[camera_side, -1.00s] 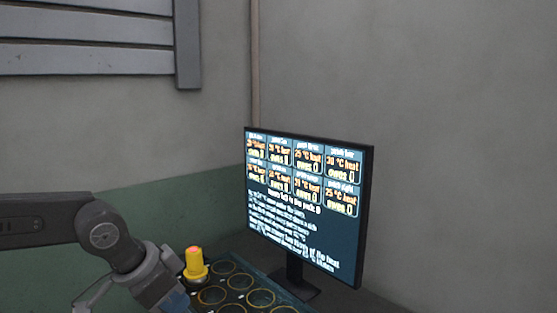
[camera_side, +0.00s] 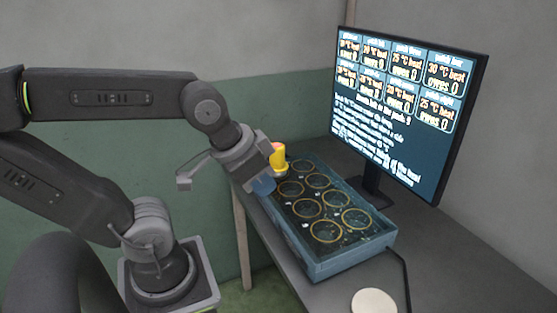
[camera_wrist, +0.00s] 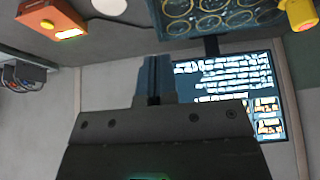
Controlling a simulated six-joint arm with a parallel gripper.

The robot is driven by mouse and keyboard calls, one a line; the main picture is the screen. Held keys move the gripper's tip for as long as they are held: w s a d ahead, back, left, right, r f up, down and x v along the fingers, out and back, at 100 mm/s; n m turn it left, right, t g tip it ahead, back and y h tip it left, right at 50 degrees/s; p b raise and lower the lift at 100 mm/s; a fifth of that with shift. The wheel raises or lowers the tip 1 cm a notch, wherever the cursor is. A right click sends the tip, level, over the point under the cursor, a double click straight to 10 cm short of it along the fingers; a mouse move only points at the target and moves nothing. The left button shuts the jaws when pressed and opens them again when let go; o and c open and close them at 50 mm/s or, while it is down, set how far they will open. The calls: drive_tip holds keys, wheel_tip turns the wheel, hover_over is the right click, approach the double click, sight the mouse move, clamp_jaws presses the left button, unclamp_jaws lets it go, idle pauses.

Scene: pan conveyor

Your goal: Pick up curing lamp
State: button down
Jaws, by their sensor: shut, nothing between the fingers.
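A yellow upright piece with a pink-orange top (camera_side: 278,157), which looks like the curing lamp, stands at the far left corner of the blue tray (camera_side: 345,262). It also shows at the top right of the wrist view (camera_wrist: 301,14). My gripper (camera_side: 263,186) is beside the tray's left edge, just left of and nearer than the yellow piece. Its blue fingers (camera_wrist: 155,72) are shut with nothing between them. The side view cannot tell whether the gripper touches the tray edge.
The tray holds several yellow-ringed round wells. A monitor (camera_side: 405,110) stands behind it, on the right. A pale disc (camera_side: 374,302) lies at the table's front. An orange box with a lit panel (camera_wrist: 52,18) shows at the wrist view's top left. The grey table (camera_side: 455,270) is clear at right.

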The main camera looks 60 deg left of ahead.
idle(0.3)
drive_tip(key=shift+c, duration=1.9)
unclamp_jaws()
drive_tip(key=w+a+r+n+g, duration=0.2)
drive_tip(key=w+a+r+n, duration=0.1)
drive_tip(key=w+a+n, duration=0.4)
drive_tip(key=n+g, duration=0.4)
drive_tip(key=n, duration=0.5)
hover_over(277, 155)
drive_tip(key=w+a, duration=0.1)
drive_tip(key=a, duration=0.1)
wheel_tip(277, 155, down, 6)
drive_tip(key=f, duration=0.7)
drive_tip(key=shift+w+a+f, duration=0.15)
drive_tip(key=shift+w+f, duration=0.05)
drive_tip(key=shift+s+f, duration=0.15)
drive_tip(key=shift+f, duration=2.75)
